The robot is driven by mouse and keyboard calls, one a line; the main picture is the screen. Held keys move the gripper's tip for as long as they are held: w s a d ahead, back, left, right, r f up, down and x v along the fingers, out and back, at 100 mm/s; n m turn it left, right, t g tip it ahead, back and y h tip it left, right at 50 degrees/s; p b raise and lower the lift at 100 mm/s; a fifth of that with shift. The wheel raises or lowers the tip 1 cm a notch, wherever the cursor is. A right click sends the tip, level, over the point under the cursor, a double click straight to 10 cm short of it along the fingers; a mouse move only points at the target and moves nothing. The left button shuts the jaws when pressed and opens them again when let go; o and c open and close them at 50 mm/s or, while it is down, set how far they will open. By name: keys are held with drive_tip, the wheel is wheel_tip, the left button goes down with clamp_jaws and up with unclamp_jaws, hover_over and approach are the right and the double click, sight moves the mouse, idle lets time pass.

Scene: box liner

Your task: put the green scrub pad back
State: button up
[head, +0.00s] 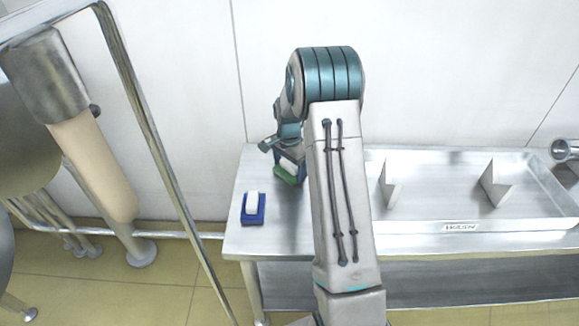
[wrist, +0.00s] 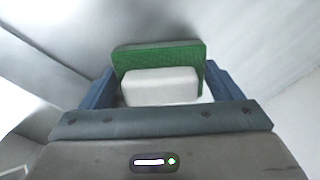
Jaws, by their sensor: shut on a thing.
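The green scrub pad (head: 285,179) has a green base and a white block on it. In the head view it is at the back left of the steel table, partly hidden by my arm. In the wrist view the green pad (wrist: 190,53) shows beyond the white block (wrist: 160,87). My gripper (head: 289,158) is shut on the pad, with the white block between its blue fingers (wrist: 160,88). I cannot tell whether the pad touches the table.
A blue pad with a white block (head: 253,215) sits on the table's left front. A steel tray (head: 440,226) with a front label and two pale wedge-like pieces (head: 492,184) fills the right. A metal-framed stand (head: 150,130) is on the left. The wall is close behind.

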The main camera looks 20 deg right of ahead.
sight(289, 164)
drive_tip(key=shift+f, duration=0.15)
drive_tip(key=o, duration=0.8)
wheel_tip(289, 164, up, 11)
drive_tip(key=shift+r, duration=0.1)
drive_tip(key=s+a+r+n+t, duration=0.1)
drive_tip(key=s+a+r+n, duration=0.3)
drive_tip(key=s, duration=0.3)
drive_tip(key=s+a+r+n, duration=0.3)
drive_tip(key=s+a+r, duration=0.15)
drive_tip(key=s, duration=0.25)
drive_tip(key=s+a+n, duration=0.1)
drive_tip(key=s+n, duration=0.2)
drive_tip(key=s, duration=0.4)
drive_tip(key=s+a+n+t, duration=0.1)
drive_tip(key=s+a+n, duration=0.1)
drive_tip(key=s, duration=0.6)
drive_tip(key=shift+s+a+f+n+p, duration=0.2)
drive_tip(key=shift+a+n+p, duration=0.1)
drive_tip(key=shift+n, duration=0.5)
